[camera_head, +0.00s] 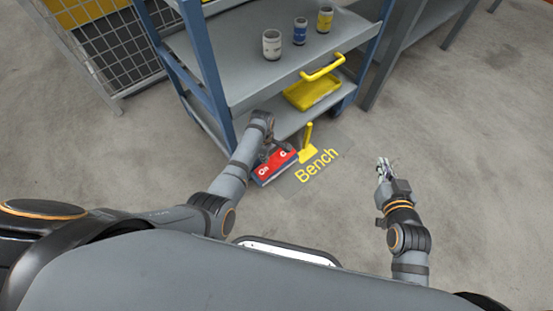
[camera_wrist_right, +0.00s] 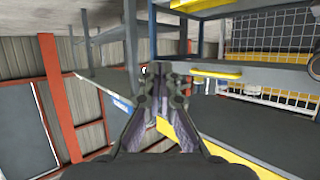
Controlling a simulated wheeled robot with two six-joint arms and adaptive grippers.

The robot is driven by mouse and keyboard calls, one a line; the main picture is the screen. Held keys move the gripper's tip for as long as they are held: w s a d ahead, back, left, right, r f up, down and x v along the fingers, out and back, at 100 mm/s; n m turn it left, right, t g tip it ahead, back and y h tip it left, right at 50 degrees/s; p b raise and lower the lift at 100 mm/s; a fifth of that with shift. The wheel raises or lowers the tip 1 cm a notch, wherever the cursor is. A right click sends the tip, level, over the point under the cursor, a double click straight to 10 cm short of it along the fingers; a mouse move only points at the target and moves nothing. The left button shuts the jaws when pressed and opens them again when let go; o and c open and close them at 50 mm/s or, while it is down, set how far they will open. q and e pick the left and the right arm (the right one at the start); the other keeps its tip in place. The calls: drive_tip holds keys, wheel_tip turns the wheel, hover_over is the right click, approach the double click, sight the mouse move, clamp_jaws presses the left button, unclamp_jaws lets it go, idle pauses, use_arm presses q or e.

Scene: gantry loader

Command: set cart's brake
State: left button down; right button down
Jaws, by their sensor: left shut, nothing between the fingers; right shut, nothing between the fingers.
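The cart (camera_head: 235,75) has grey shelves and blue posts and stands ahead of me. At its lower near edge is a red brake pedal (camera_head: 264,171) with white lettering; "On" is readable on its left part, and the lettering on its right part is partly covered. My left gripper (camera_head: 274,154) is shut and points down at the pedal, over its middle; I cannot tell whether it touches. A yellow upright lever (camera_head: 308,143) stands just right of the pedal. My right gripper (camera_head: 383,166) is shut and empty over open floor to the right; it also shows in the right wrist view (camera_wrist_right: 162,78).
A wire cage (camera_head: 105,55) stands left. Yellow "Bench" lettering (camera_head: 316,166) marks the floor. Floor at right is clear.

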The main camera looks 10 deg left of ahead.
drive_tip(key=s+f+g, duration=0.4)
drive_tip(key=s+f, duration=0.1)
drive_tip(key=f, duration=0.2)
drive_tip(key=shift+s+a+f+p, duration=0.25)
drive_tip(key=shift+s+f+p, duration=0.1)
drive_tip(key=shift+s+p, duration=0.05)
idle(0.5)
